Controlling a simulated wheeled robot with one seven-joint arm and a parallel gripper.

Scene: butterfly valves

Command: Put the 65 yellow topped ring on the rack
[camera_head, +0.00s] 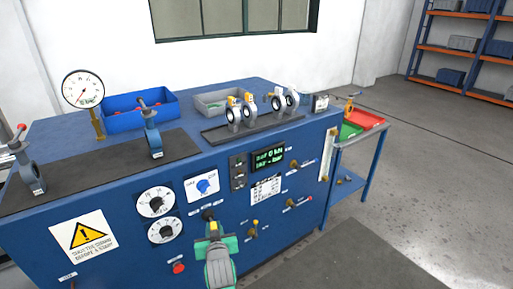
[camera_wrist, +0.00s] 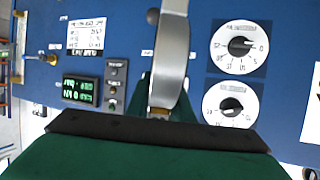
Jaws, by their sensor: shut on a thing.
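My gripper (camera_head: 214,236) is low in front of the blue panel in the head view, its green fingers shut on a small yellow-topped part (camera_head: 213,226). In the wrist view, the held part is a grey metal ring (camera_wrist: 173,50), seen nearly edge-on, with a yellowish neck (camera_wrist: 158,112) at the jaws. Its size marking cannot be read. The dark rack (camera_head: 262,130) is on the bench top, up and right of my gripper and apart from it. Two yellow-topped rings (camera_head: 233,114) stand upright at its left; more pale rings (camera_head: 291,99) stand at its right.
On the bench are a pressure gauge (camera_head: 83,89), a blue bin (camera_head: 122,119), a grey bin (camera_head: 208,103) and lever valves (camera_head: 152,138) on a dark mat (camera_head: 100,165). A side table holds red (camera_head: 368,119) and green (camera_head: 350,131) trays. Knobs and dials stick out near my gripper.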

